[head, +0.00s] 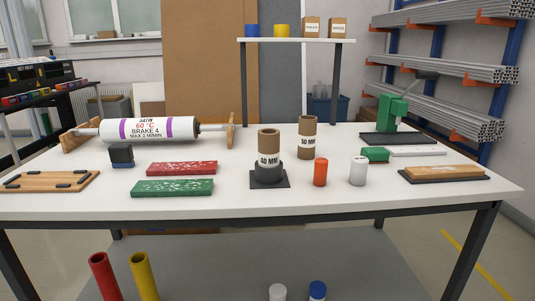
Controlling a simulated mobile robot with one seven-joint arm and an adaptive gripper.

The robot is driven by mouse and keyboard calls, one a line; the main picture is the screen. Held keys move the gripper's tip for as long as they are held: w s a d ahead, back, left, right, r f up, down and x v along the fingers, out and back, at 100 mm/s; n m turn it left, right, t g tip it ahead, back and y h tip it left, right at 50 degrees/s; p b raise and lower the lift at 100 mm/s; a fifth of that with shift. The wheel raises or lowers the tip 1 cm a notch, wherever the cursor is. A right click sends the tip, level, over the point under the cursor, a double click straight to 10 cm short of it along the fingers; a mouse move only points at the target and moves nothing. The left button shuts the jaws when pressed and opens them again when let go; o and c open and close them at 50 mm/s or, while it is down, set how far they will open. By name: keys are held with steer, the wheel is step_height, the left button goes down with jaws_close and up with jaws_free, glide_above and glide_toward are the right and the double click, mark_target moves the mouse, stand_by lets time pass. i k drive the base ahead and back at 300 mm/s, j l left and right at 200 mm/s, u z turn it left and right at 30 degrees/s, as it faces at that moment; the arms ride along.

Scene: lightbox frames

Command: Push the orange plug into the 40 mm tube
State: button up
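A brown cardboard tube (268,142) stands upright in a dark holder on a square base (282,181) near the middle of the table. Its label ends in "0 MM"; the first digit is not sharp. A second brown tube (307,126) stands behind it to the right, with a label that looks like "50 MM". An orange cylinder, the orange plug (320,173), stands upright on the table right of the holder, apart from both tubes. My gripper is not in view.
A white cylinder (358,172) stands right of the plug. A green-handled tool (375,155) lies behind it. Red (181,169) and green (173,188) patterned plates lie to the left, near a labelled roller (156,130). The white table's (340,202) front strip is clear.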

mark_target(269, 139)
steer(key=i+l+u, duration=0.1)
steer(key=u, duration=0.45)
steer(key=i+l+u, duration=0.1)
steer(key=l+u, duration=0.15)
steer(key=l, duration=0.35)
steer(key=i+l+u, duration=0.1)
steer(key=l+u, duration=0.15)
steer(key=l, duration=0.4)
steer(key=i+l+u, duration=0.1)
steer(key=l, duration=1.8)
steer(key=i+u, duration=0.05)
